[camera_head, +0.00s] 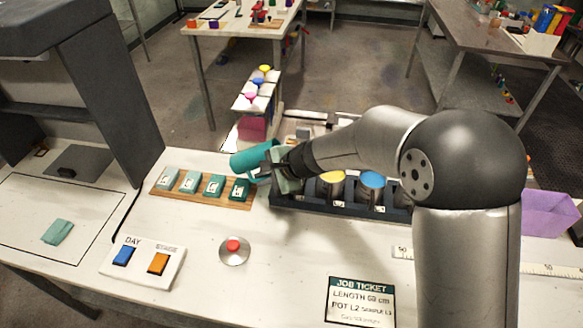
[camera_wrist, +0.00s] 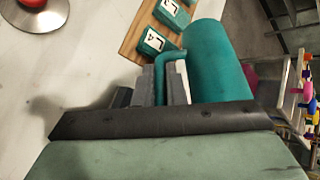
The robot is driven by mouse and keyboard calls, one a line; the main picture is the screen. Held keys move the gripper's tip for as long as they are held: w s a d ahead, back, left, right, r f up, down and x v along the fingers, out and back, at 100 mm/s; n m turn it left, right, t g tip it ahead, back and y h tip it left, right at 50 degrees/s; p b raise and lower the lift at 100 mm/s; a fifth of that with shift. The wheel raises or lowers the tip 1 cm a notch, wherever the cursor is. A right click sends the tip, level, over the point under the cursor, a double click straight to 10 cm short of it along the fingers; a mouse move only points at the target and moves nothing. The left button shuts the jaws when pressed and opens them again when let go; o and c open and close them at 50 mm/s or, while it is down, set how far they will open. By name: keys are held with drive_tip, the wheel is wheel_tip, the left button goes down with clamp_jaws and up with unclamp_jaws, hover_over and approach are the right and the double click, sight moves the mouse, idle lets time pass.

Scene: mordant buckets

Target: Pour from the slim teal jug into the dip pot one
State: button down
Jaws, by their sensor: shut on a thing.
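The slim teal jug (camera_head: 250,158) is held in my gripper (camera_head: 268,172) above the worktable, behind the wooden board. The jug leans far over, close to lying on its side, with its far end toward the left. In the wrist view the jug (camera_wrist: 215,60) stands beyond the jaws, and its handle (camera_wrist: 160,72) lies between the grey fingers (camera_wrist: 165,88). The jug's mouth and any liquid cannot be made out. A dark rack (camera_head: 315,206) holds pots, among them a yellow-topped pot (camera_head: 331,178) and a blue-topped pot (camera_head: 371,180). My arm hides part of the rack; I cannot tell which pot is one.
The wooden board (camera_head: 215,200) carries several teal and green swatches. A red button (camera_head: 233,246), a two-button panel (camera_head: 142,262) and a job ticket (camera_head: 360,303) lie in front. A purple bin (camera_head: 548,213) stands at the right. The table's front middle is mostly clear.

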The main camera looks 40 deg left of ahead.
drive_tip(key=shift+r+b, duration=0.1)
drive_tip(key=shift+b, duration=0.55)
drive_tip(key=shift+a+f+g+y+b, duration=0.15)
drive_tip(key=shift+f+g+y+b, duration=0.25)
drive_tip(key=shift+y+b, duration=1.3)
idle(0.6)
drive_tip(key=shift+d+r+b, duration=0.25)
drive_tip(key=shift+b, duration=1.75)
